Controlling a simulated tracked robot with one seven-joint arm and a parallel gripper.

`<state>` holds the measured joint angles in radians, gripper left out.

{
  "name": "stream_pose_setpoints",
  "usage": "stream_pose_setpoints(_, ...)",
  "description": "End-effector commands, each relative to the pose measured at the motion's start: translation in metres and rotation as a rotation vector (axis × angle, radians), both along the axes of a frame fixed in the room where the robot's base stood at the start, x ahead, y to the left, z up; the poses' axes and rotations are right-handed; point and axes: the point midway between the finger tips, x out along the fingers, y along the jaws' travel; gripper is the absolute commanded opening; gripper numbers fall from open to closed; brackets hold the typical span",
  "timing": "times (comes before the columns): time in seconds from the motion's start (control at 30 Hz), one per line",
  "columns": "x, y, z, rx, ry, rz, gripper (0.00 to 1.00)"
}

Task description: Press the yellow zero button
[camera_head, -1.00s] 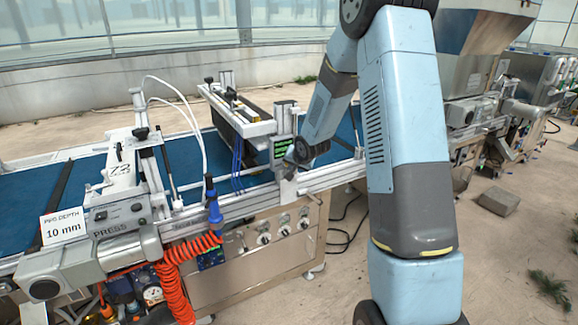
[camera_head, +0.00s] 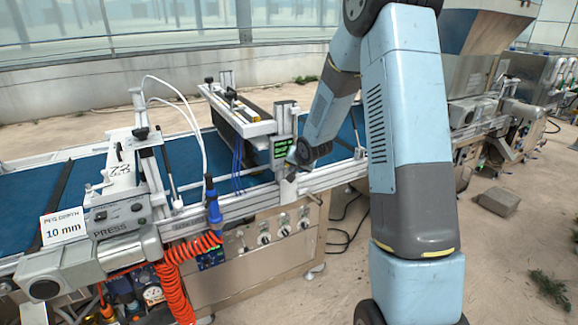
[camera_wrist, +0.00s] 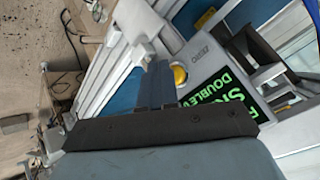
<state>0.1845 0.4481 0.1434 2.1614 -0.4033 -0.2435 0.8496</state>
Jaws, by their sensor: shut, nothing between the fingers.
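The yellow zero button (camera_wrist: 180,75) shows in the wrist view on a grey control box (camera_wrist: 205,58), beside printed lettering that reads ZERO. A dark screen with green text (camera_wrist: 225,88) is on the same box. My gripper (camera_wrist: 158,70) is shut and empty, its fingers just left of the button in the picture. I cannot tell whether they touch it. In the head view the box with its green display (camera_head: 282,146) stands at the near rail of the conveyor, and my gripper (camera_head: 291,166) is low beside it. The button cannot be made out there.
The blue conveyor belt (camera_head: 190,160) runs behind the box, with metal rails along it. A sign reading 10 mm (camera_head: 63,229) and a press unit (camera_head: 115,225) stand at the left. An orange coiled hose (camera_head: 175,285) hangs at the front.

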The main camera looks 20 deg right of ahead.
Motion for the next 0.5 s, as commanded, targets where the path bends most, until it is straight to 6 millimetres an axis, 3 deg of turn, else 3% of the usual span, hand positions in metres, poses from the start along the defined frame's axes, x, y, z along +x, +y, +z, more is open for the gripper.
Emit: stream_pose_setpoints(0.5,-0.008,-0.0024,0.0,0.0,0.0,0.0,0.0)
